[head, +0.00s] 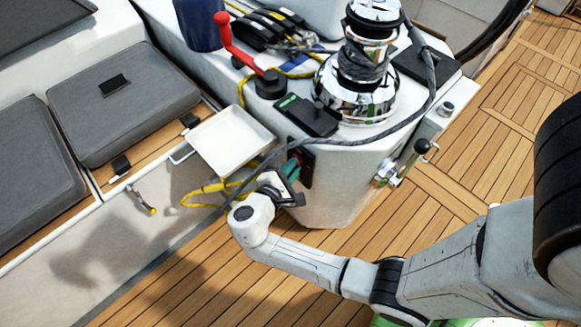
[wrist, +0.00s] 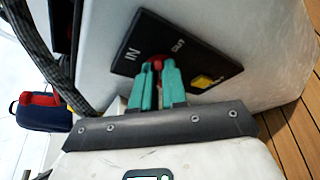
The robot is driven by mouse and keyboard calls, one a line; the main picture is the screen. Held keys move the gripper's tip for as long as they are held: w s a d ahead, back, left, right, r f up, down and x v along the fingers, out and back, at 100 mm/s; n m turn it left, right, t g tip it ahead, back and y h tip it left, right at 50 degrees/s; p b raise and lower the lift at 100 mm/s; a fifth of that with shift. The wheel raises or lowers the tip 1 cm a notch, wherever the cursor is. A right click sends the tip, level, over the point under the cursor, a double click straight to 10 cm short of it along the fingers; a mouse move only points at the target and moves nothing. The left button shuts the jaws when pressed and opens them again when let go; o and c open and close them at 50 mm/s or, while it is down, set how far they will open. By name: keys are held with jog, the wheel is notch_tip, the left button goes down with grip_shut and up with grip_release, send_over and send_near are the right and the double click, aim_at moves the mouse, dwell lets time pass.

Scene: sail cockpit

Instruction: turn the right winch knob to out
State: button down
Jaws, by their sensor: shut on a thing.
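The black winch panel (wrist: 150,28) fills the middle of the wrist view, mounted on a white side wall, with the words IN and OUT on it. A red knob (wrist: 157,59) sits between these words, mostly hidden by my fingers. My gripper (wrist: 158,72) has its teal fingers shut on the red knob. A yellow knob or switch (wrist: 203,81) sits apart on the same panel, to the right. In the head view my gripper (head: 293,163) reaches the side of the white console below the tray's level; the knob is hidden there.
A chrome winch (head: 352,95) with dark rope stands on the white console (head: 340,190). A red-handled lever (head: 235,45) and a cream tray (head: 228,142) are near. Yellow and dark lines hang beside my gripper. Grey cushions (head: 122,100) lie left; the teak floor (head: 440,230) is open at right.

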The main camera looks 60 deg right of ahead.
jog(key=m+h+b, duration=0.1)
jog(key=m+b, duration=0.1)
jog(key=b, duration=0.1)
jog(key=f+m+t+h+b, duration=0.1)
jog(key=m+b, duration=0.1)
jog(key=b, duration=0.1)
jog(key=m+h+b, duration=0.1)
jog(key=m+b, duration=0.1)
jog(key=b, duration=0.1)
jog(key=shift+s+a+f+m+t, duration=0.1)
jog(key=shift+s+f+m+t, duration=0.2)
jog(key=shift+s+f+m, duration=0.1)
jog(key=c, duration=1.2)
grip_release()
jog(key=shift+w+r, duration=0.1)
jog(key=shift+o, duration=0.2)
jog(key=s+a, duration=0.1)
jog(key=a, duration=0.9)
jog(key=shift+s+a, duration=0.15)
jog(key=shift+a, duration=0.2)
